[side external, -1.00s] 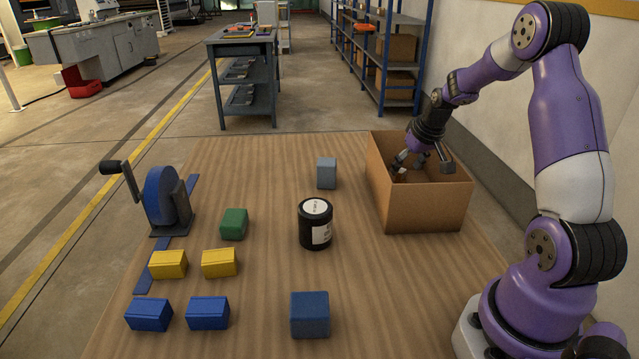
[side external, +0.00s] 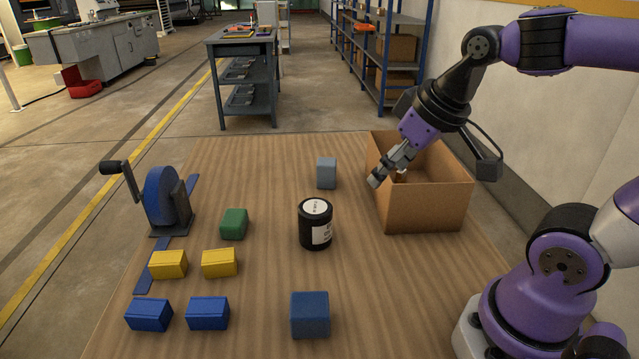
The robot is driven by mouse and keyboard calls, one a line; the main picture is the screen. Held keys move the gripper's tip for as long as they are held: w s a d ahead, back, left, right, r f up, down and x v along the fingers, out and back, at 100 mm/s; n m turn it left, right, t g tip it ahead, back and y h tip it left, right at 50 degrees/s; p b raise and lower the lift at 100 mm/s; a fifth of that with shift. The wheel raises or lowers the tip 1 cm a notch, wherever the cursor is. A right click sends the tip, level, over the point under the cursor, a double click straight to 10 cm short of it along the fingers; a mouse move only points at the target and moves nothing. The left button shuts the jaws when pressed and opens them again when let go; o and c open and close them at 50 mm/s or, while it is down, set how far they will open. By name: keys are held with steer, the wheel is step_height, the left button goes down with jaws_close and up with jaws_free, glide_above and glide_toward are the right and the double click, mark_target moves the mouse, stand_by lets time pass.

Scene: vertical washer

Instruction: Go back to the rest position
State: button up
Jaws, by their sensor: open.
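My gripper (side external: 374,183) is open, tilted down to the left, in front of the left wall of the cardboard box (side external: 424,207) as seen in the side view. I see nothing held between its fingers. The box is open at the top and stands at the right back of the table. A small pale item (side external: 401,176) shows inside the box, mostly hidden by my gripper and the box wall.
The wooden table (side external: 260,270) holds a black jar (side external: 315,224), a grey block (side external: 326,173), a green block (side external: 234,224), yellow blocks (side external: 219,262), blue blocks (side external: 310,314) and a blue hand-crank wheel (side external: 162,197).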

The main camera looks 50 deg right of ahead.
steer(key=s+a, duration=0.2)
steer(key=shift+s+a+f+n, duration=0.25)
steer(key=shift+s+a+n, duration=0.05)
steer(key=shift+n, duration=0.1)
